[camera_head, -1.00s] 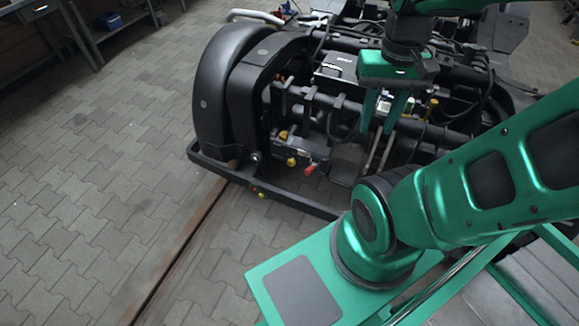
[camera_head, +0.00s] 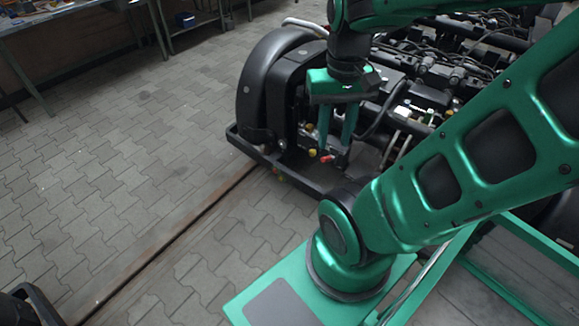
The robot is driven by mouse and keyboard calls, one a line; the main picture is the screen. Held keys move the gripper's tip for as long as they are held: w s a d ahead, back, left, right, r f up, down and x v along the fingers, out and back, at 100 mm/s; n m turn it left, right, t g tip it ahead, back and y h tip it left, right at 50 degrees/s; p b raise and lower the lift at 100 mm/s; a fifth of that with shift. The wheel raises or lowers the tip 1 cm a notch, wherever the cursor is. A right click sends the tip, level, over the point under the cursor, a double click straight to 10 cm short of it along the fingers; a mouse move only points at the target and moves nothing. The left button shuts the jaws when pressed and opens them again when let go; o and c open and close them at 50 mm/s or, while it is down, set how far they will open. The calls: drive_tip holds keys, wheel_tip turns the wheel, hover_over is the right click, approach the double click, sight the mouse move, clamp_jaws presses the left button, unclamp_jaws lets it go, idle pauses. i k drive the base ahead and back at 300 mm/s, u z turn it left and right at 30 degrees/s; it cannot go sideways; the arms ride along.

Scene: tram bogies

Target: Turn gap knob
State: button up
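My gripper (camera_head: 335,146) hangs fingers-down in front of the black bogie (camera_head: 262,100), near its left end. Its two green fingers are apart, with nothing visible between them. A yellow knob (camera_head: 312,152) and a red knob (camera_head: 327,158) show close to the fingertips, low on the bogie. I cannot tell whether the fingers touch them, nor which knob is the gap knob. The fingers hide part of the mechanism behind them.
A dark rail (camera_head: 180,240) runs along the paved floor (camera_head: 120,170) from the bogie's front frame (camera_head: 262,160). Workbenches (camera_head: 60,20) stand at the upper left. A dark object (camera_head: 28,305) is at the lower left corner. The floor left of the bogie is clear.

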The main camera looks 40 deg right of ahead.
sight(312, 152)
drive_tip(key=u, duration=0.6)
drive_tip(key=k, duration=0.75)
drive_tip(key=u, duration=0.45)
drive_tip(key=i, duration=1.6)
drive_tip(key=z, duration=1.4)
drive_tip(key=i, duration=0.85)
drive_tip(key=z, duration=0.6)
